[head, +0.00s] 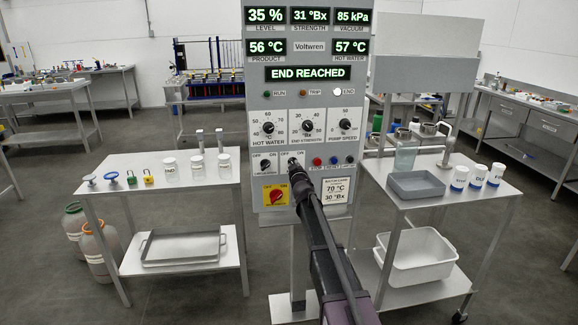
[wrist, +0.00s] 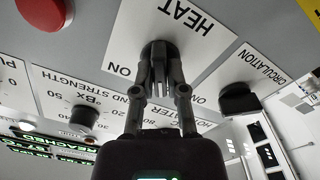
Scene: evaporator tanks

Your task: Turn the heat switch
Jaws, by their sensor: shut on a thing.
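The heat switch (wrist: 158,52) is a black knob on a white plate lettered HEAT, with ON visible at one side in the wrist view. My gripper (wrist: 157,78) has its two fingers shut on the knob from both sides. In the head view my gripper (head: 294,170) reaches up to the lower part of the grey control panel (head: 335,100) and covers most of the heat switch. Which way the knob points is hard to tell behind the fingers.
The black circulation switch (wrist: 238,98) sits close beside, left of the gripper in the head view. A red stop button (head: 317,161) and blue button (head: 334,161) are to the right. A red-yellow main switch (head: 276,195) is below. The panel display (head: 308,73) reads END REACHED.

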